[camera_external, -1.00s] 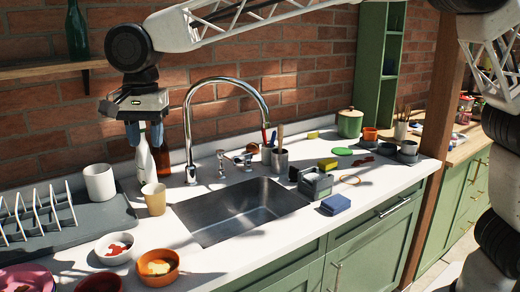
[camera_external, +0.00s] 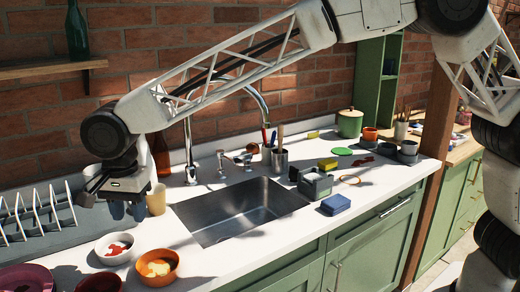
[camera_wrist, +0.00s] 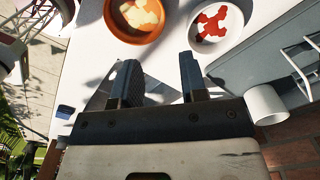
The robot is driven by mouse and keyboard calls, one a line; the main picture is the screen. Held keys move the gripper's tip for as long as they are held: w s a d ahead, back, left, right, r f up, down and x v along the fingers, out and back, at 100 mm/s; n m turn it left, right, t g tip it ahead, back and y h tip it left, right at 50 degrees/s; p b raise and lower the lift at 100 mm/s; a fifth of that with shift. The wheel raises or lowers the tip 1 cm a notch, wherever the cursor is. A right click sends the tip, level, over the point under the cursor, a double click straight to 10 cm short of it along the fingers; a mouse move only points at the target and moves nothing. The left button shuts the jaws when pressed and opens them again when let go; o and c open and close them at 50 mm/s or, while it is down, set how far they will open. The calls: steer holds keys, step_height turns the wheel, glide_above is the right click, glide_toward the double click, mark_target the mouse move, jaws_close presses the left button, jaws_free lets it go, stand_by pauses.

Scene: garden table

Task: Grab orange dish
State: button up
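The orange dish (camera_external: 157,267) is a small round bowl with yellowish pieces in it. It stands on the white counter left of the sink, near the front edge. It also shows at the top of the wrist view (camera_wrist: 124,31). My gripper (camera_external: 127,212) hangs above the counter, behind and to the left of the orange dish and apart from it. In the wrist view my gripper's two dark fingers (camera_wrist: 160,72) stand apart with nothing between them.
A white bowl with red pieces (camera_external: 115,249) stands just left of the orange dish. A dark red bowl (camera_external: 99,283) and pink plates (camera_external: 27,278) are at the front left. A dish rack (camera_external: 35,212), a tan cup (camera_external: 156,200) and the sink (camera_external: 240,208) are near.

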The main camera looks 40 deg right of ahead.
glide_above(141, 266)
step_height(141, 266, down, 6)
steer(key=shift+r, duration=0.1)
steer(key=shift+f, duration=1.4)
steer(key=shift+f, duration=2.6)
jaws_close()
